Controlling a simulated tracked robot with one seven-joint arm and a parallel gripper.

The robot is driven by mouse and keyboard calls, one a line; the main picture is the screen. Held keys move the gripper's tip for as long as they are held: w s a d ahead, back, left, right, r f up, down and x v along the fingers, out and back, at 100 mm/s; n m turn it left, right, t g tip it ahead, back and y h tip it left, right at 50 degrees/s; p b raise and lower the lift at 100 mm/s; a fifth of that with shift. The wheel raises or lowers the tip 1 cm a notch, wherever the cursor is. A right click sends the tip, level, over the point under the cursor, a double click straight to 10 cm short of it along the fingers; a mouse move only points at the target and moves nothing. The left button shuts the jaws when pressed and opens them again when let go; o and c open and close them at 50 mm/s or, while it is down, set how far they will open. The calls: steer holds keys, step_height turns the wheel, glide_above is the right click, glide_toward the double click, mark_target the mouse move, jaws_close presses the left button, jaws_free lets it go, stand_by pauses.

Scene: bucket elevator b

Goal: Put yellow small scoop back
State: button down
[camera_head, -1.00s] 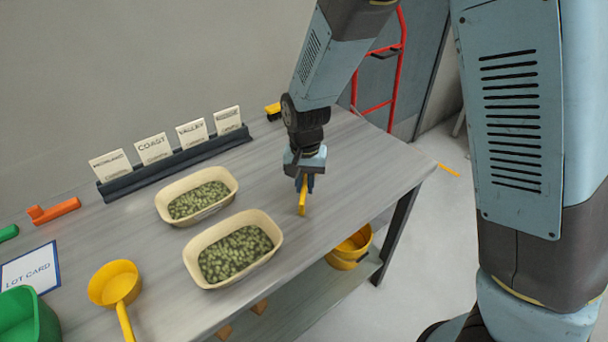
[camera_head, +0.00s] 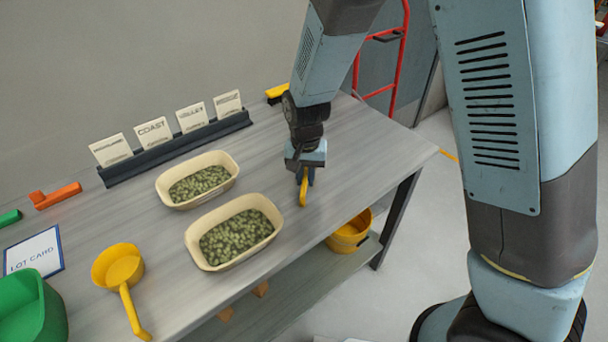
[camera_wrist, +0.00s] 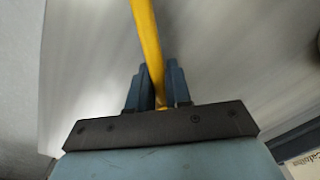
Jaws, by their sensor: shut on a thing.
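My gripper (camera_head: 305,178) is shut on a slim yellow handle, which I take to be the yellow small scoop (camera_head: 303,192). It is over the right part of the table, right of the two tan trays. In the wrist view the yellow handle (camera_wrist: 147,45) runs up between the two blue fingers (camera_wrist: 157,88) and out of the top of the picture. The scoop's bowl cannot be made out in either view. I cannot tell whether its lower end touches the table. A larger yellow scoop (camera_head: 118,268) lies at the table's front left.
Two tan trays (camera_head: 267,205) of green pellets stand mid-table. A dark card rack (camera_head: 180,148) and a yellow brush (camera_head: 278,92) are behind. Green scoop (camera_head: 30,310), lot card (camera_head: 35,252) and orange tool (camera_head: 57,195) are left. A yellow bucket (camera_head: 350,232) sits on the lower shelf.

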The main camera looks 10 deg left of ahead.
steer(key=shift+f, duration=0.55)
steer(key=c, duration=1)
jaws_free()
steer(key=shift+r, duration=0.15)
